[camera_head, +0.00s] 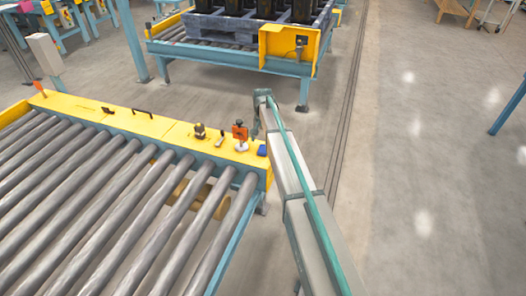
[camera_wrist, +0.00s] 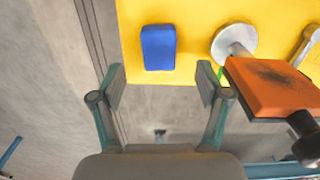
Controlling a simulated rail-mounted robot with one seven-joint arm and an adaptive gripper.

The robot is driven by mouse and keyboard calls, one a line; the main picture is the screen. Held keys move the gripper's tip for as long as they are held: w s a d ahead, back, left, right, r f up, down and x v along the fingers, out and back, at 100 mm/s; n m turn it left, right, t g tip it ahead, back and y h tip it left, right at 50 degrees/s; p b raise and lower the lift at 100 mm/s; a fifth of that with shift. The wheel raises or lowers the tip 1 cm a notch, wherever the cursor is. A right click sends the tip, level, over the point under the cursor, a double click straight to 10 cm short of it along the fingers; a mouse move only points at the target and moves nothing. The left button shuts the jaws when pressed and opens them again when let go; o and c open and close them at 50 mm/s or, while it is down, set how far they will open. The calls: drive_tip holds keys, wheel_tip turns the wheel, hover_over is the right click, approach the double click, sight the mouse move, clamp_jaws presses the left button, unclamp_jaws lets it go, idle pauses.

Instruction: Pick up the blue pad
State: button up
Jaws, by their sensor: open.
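The blue pad (camera_wrist: 158,47) is a small block with rounded corners, lying on the yellow ledge (camera_wrist: 185,14) near its edge. In the head view the pad (camera_head: 262,150) sits at the right end of the ledge, beside my arm. My gripper (camera_wrist: 160,84) is open in the wrist view, its two fingers apart with nothing between them. The pad shows past the fingertips, in line with the gap between them. In the head view the fingers cannot be made out clearly at the end of my arm.
An orange-topped tool (camera_wrist: 270,87) stands close to the right finger, with a round metal disc (camera_wrist: 234,43) beside it. Other small tools (camera_head: 199,131) lie along the ledge. A roller conveyor (camera_head: 90,200) adjoins the ledge. Bare floor (camera_head: 430,130) lies to the right.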

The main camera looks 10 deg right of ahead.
sight(263, 148)
drive_tip(key=shift+w+d+f, duration=0.15)
drive_tip(key=shift+f, duration=2.55)
drive_tip(key=c, duration=1)
